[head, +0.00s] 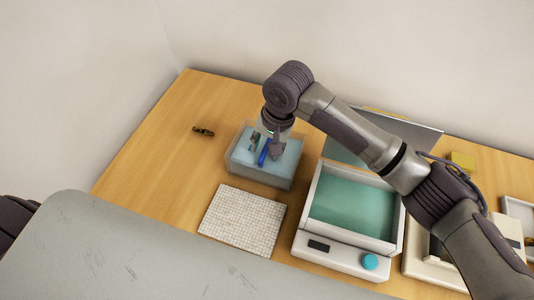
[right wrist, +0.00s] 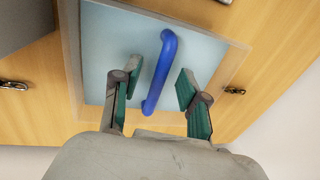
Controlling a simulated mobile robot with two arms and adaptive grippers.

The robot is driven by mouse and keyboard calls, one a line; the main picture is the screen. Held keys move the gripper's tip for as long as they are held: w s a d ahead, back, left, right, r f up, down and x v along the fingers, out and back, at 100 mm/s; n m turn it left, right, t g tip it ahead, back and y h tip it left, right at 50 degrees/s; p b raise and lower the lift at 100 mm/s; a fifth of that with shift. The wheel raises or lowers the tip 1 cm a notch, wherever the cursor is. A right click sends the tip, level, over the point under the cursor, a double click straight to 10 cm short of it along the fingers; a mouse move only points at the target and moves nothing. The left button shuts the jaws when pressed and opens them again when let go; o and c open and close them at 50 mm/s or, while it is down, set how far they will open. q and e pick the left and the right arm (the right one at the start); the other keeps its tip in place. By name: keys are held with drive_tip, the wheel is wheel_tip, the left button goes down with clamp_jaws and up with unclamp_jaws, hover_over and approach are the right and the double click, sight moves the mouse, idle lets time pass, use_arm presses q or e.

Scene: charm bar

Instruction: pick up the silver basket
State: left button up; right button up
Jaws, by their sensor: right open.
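A blue curved handle (head: 263,153) stands in a clear-walled box (head: 257,176) filled with light blue. The handle also shows in the right wrist view (right wrist: 160,72). A silver basket body cannot be made out; the handle may belong to it. My right gripper (head: 266,144) is over the box, pointing down. In the right wrist view my right gripper (right wrist: 158,76) is open, one finger on each side of the handle, with gaps visible on both sides. My left gripper is not in view.
A white tiled mat (head: 242,222) lies in front of the box. A white machine (head: 318,247) with a green bed and raised lid stands to the right. A small dark item (head: 203,131) lies left of the box. The wooden table (head: 150,160) is bare at left.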

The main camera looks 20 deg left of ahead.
drive_tip(key=shift+a+f, duration=0.15)
drive_tip(key=shift+f, duration=0.65)
clamp_jaws()
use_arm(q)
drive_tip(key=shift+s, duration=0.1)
use_arm(e)
drive_tip(key=shift+r, duration=0.1)
